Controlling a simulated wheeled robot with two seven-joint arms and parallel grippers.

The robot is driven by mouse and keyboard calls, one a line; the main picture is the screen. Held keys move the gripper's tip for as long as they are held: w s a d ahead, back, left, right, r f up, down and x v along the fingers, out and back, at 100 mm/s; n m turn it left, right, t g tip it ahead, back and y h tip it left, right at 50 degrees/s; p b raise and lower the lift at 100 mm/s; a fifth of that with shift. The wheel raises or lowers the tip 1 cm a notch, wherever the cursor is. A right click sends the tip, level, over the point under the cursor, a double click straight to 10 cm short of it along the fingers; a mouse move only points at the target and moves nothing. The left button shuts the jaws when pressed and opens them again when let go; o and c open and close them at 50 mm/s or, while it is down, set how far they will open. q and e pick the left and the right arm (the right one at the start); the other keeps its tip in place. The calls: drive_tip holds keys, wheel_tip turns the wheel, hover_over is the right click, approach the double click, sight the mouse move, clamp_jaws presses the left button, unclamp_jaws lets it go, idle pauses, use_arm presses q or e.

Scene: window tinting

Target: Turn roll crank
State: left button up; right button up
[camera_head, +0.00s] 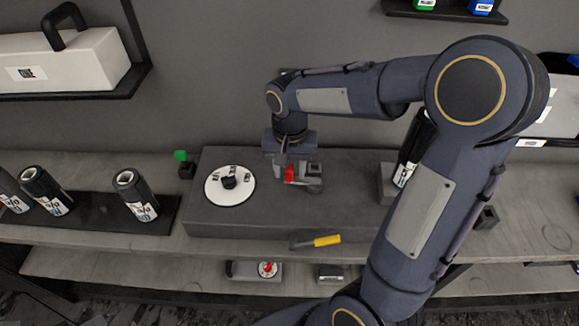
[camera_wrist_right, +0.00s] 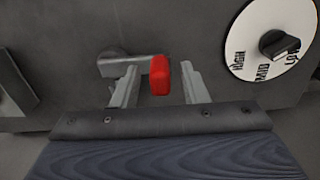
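A crank with a red handle (camera_head: 289,174) and a grey arm stands on top of the dark grey box-like unit (camera_head: 340,212). In the right wrist view the red handle (camera_wrist_right: 160,75) shows between my two fingertips, with the grey crank arm (camera_wrist_right: 115,66) reaching left to a round hub. My right gripper (camera_head: 284,163) points down over the red handle; in the wrist view (camera_wrist_right: 159,86) its fingers are apart, with a visible gap on each side. A second lever with a yellow handle (camera_head: 326,240) sits at the unit's front edge. My left gripper is not visible.
A white dial (camera_head: 229,186) with a black knob is left of the crank. A green-topped block (camera_head: 182,157) stands beside the unit. Dark bottles (camera_head: 136,195) stand on a tray at left; another bottle (camera_head: 405,172) is at right, partly behind my arm.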

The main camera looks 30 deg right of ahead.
clamp_jaws()
drive_tip(key=shift+s, duration=0.1)
idle(0.3)
drive_tip(key=n, duration=0.1)
drive_tip(key=s+n, duration=0.1)
drive_tip(key=n, duration=0.1)
drive_tip(key=shift+s+a, duration=0.25)
drive_tip(key=shift+a, duration=0.15)
drive_tip(key=shift+s+a+n, duration=0.1)
drive_tip(key=shift+s+n, duration=0.35)
drive_tip(key=shift+n, duration=0.5)
drive_tip(key=shift+s+n, duration=0.45)
drive_tip(key=shift+n, duration=0.5)
unclamp_jaws()
